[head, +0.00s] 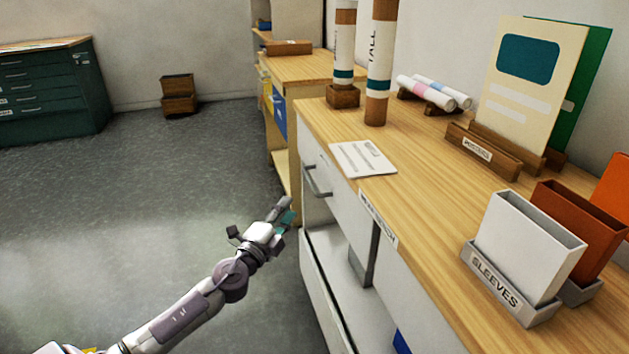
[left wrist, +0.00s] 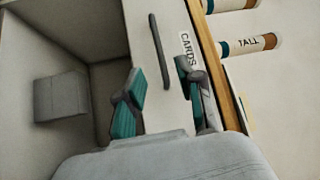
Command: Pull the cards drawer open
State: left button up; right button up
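Nothing is held. My right gripper is not in view.
The bench top (head: 420,190) bears a white sheet (head: 362,159), tall tubes (head: 379,60), a folder stand and a "SLEEVES" holder (head: 495,283). An open shelf space (head: 335,270) lies below the drawer. The grey floor (head: 150,190) to the left is clear.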

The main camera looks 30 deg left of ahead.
aim_at(310, 180)
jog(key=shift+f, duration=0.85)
pick_arm(q)
jog(key=w, duration=0.4)
jog(key=w+r, duration=0.1)
jog(key=w, duration=0.2)
jog(key=w+a, duration=0.1)
jog(key=w, duration=0.3)
jog(key=shift+w+r, duration=0.15)
jog(key=shift+w, duration=0.15)
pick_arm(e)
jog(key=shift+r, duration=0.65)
pick_arm(q)
jog(key=shift+w, duration=0.4)
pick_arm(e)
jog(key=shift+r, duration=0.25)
pick_arm(q)
grip_shut()
